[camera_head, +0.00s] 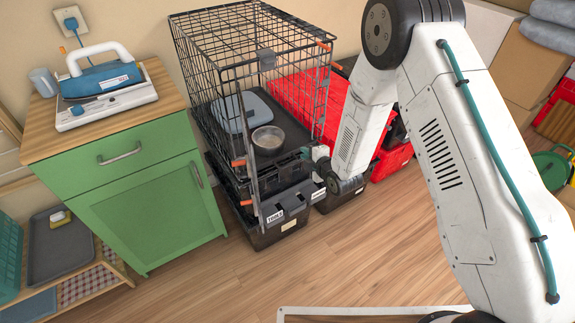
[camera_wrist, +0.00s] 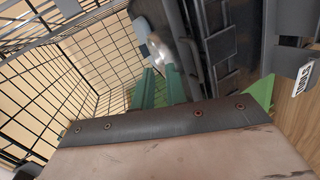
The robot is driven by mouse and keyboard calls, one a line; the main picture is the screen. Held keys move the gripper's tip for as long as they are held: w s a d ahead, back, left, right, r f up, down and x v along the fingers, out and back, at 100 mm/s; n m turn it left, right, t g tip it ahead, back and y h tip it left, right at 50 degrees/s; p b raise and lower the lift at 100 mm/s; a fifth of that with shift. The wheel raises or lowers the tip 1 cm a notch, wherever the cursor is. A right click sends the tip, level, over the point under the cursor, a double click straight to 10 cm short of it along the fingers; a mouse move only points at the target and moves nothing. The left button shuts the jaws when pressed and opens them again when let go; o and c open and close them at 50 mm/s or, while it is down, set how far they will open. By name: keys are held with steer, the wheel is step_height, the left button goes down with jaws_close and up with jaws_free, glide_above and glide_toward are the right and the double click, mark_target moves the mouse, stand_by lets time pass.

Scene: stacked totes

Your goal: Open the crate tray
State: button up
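The black wire crate (camera_head: 262,45) stands at the back centre on stacked dark totes. Its dark tray (camera_head: 240,172) lies at the crate's base, partly hidden by the wire front and my arm. My gripper (camera_head: 308,155) is low at the crate's front right corner, close to the tray's edge. The wrist view shows two teal fingers (camera_wrist: 160,80) pointing toward a dark edge with a black handle (camera_wrist: 190,40). I cannot tell whether they touch it, or whether anything lies between them. The fingertips are not clear enough to show open or shut.
A metal bowl (camera_head: 268,139) and a grey-blue item (camera_head: 238,110) are inside the crate. A labelled dark tote (camera_head: 275,228) is below. The wooden floor (camera_head: 330,255) in front is mostly clear.

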mark_target(288, 165)
steer(key=s+a+f+n+y, duration=0.2)
steer(key=s+f, duration=0.1)
steer(key=f, duration=0.3)
steer(key=shift+t, duration=0.5)
steer(key=x, duration=0.7)
steer(key=shift+a+f, duration=0.3)
steer(key=shift+a, duration=0.1)
jaws_close()
